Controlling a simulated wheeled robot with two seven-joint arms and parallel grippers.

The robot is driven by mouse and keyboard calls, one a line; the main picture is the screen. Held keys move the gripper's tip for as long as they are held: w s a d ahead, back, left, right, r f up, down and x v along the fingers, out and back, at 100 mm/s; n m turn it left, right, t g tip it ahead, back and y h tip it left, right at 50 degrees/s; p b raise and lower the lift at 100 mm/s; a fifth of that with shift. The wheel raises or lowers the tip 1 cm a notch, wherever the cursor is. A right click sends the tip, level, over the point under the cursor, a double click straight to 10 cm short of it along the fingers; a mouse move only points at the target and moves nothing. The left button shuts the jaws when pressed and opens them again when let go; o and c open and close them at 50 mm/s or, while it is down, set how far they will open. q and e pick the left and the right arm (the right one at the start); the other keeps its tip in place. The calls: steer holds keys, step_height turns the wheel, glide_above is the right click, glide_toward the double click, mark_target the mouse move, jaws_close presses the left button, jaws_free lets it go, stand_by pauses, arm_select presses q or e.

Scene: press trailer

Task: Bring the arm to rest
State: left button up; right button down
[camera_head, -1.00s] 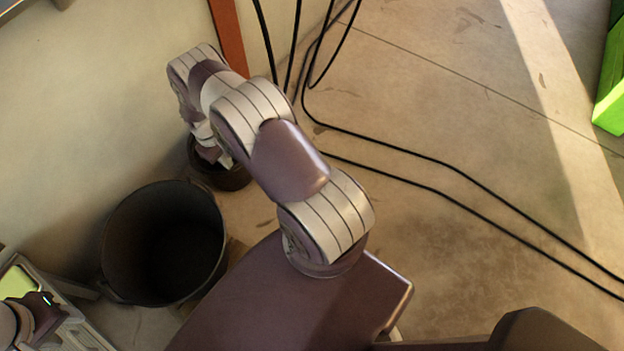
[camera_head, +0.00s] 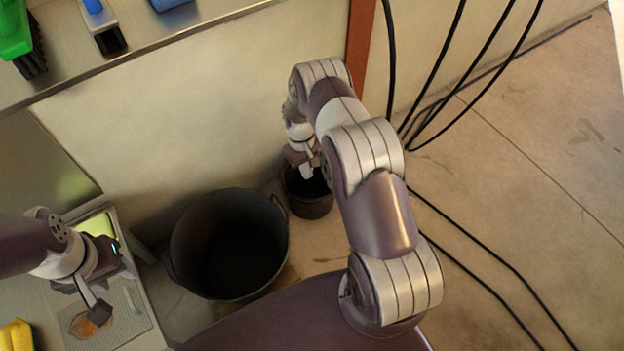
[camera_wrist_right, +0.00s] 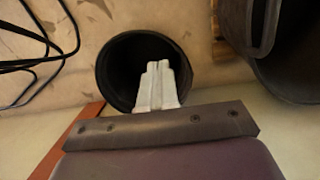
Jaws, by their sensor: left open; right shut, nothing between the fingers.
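My right arm reaches from the lower right toward the wall in the head view. Its gripper (camera_head: 306,172) is over a small dark pot (camera_head: 308,205). In the right wrist view the pale fingers (camera_wrist_right: 157,85) are together and empty, in front of the mouth of the small pot (camera_wrist_right: 115,70). I cannot tell whether the tips are inside the rim. My left gripper (camera_head: 92,312) comes in from the left and is open, above a grey perforated board (camera_head: 130,318) with an orange-brown patch on it.
A large dark bucket (camera_head: 230,245) stands between the two grippers. A metal shelf (camera_head: 170,25) with brushes runs along the wall. Black cables (camera_head: 480,255) hang and lie on the floor at right. A yellow object (camera_head: 15,336) lies at lower left.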

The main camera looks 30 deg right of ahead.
arm_select(q)
steer(key=shift+r, duration=0.55)
arm_select(e)
steer(key=r, duration=0.3)
steer(key=shift+w, duration=0.25)
steer(key=shift+f, duration=0.1)
steer(key=s+a+r+m+t+p, duration=0.1)
steer(key=s+a+r, duration=0.4)
steer(key=s+r, duration=0.6)
steer(key=s+a+r+t+p, duration=0.1)
steer(key=s+a+r, duration=0.3)
steer(key=s+r, duration=0.65)
arm_select(q)
step_height(320, 180, up, 39)
steer(key=p, duration=3.8)
steer(key=shift+r, duration=0.2)
arm_select(e)
step_height(320, 180, up, 43)
steer(key=w+a+t, duration=0.1)
steer(key=w, duration=0.1)
steer(key=shift+w+f, duration=0.15)
steer(key=shift+w, duration=0.2)
